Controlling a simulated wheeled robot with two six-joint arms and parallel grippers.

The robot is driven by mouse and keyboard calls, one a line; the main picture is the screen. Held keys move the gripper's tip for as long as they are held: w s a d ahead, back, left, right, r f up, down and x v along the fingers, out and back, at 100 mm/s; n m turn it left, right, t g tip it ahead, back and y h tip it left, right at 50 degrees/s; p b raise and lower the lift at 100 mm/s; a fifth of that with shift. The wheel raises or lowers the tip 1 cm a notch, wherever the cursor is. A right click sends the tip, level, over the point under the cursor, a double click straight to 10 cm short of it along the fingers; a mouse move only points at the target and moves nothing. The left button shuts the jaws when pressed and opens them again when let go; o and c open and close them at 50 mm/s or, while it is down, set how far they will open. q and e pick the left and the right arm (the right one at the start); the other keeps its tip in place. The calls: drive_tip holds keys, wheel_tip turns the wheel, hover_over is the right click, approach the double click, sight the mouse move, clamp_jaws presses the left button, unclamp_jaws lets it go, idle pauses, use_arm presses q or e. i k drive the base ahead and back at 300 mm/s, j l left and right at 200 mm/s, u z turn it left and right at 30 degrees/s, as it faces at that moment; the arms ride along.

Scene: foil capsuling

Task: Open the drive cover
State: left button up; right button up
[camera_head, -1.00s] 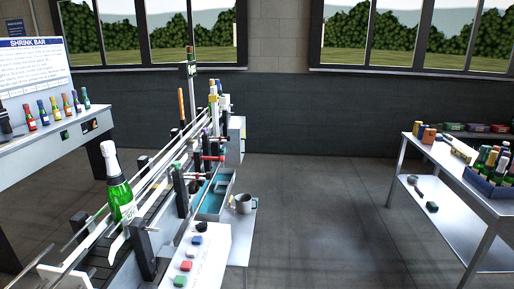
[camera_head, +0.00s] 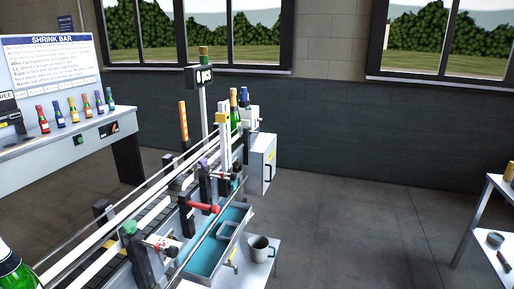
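The capsuling line (camera_head: 150,215) runs from the lower left toward the middle of the view. A light grey box (camera_head: 262,163) with a dark handle-like mark on its front sits at the line's far right end; it looks closed. I cannot tell for sure whether this is the drive cover. A blue-lined tray (camera_head: 205,258) is fixed along the line's right side, with a red-handled part (camera_head: 204,208) above it. Neither of my grippers is in view.
A grey mug (camera_head: 260,248) stands on a small white side table (camera_head: 262,272). A bottle (camera_head: 12,268) is at the lower left. A bench with small bottles (camera_head: 70,145) is at the left, a metal table (camera_head: 480,215) at the right. The floor between is clear.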

sight(269, 156)
drive_tip(key=i+l+u, duration=0.1)
drive_tip(key=i+l, duration=0.4)
drive_tip(key=l, duration=0.2)
drive_tip(key=i+l+u, duration=0.15)
drive_tip(key=l, duration=0.25)
drive_tip(key=i+l, duration=0.3)
drive_tip(key=i+l+u, duration=0.15)
drive_tip(key=l, duration=0.35)
drive_tip(key=i+l, duration=0.45)
drive_tip(key=i+z, duration=0.05)
drive_tip(key=i, duration=0.05)
